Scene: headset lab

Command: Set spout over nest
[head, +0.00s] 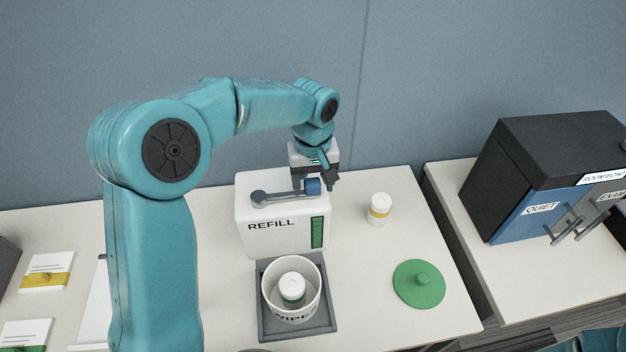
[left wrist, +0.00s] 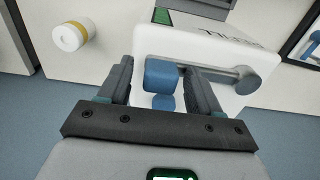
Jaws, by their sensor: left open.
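A white dispenser marked REFILL (head: 270,240) stands on the table, with a grey arm (head: 285,196) lying across its top. This arm, seemingly the spout, has a round grey end (head: 259,199) at left and a blue block (head: 313,187) at right. My left gripper (head: 316,180) is open at the blue end. In the left wrist view the blue block (left wrist: 162,75) sits between its fingers; contact is unclear. Below the dispenser front, a grey square tray (head: 262,330), likely the nest, holds a white tub (head: 269,300) with a small green-banded canister (head: 292,287) inside. My right gripper is not visible.
A green knobbed lid (head: 419,290) lies at the right of the table. A yellow-banded white canister (head: 379,208) stands behind it. Cards (head: 48,271) lie at left. A black cabinet (head: 550,150) stands on a separate right-hand table, past a gap.

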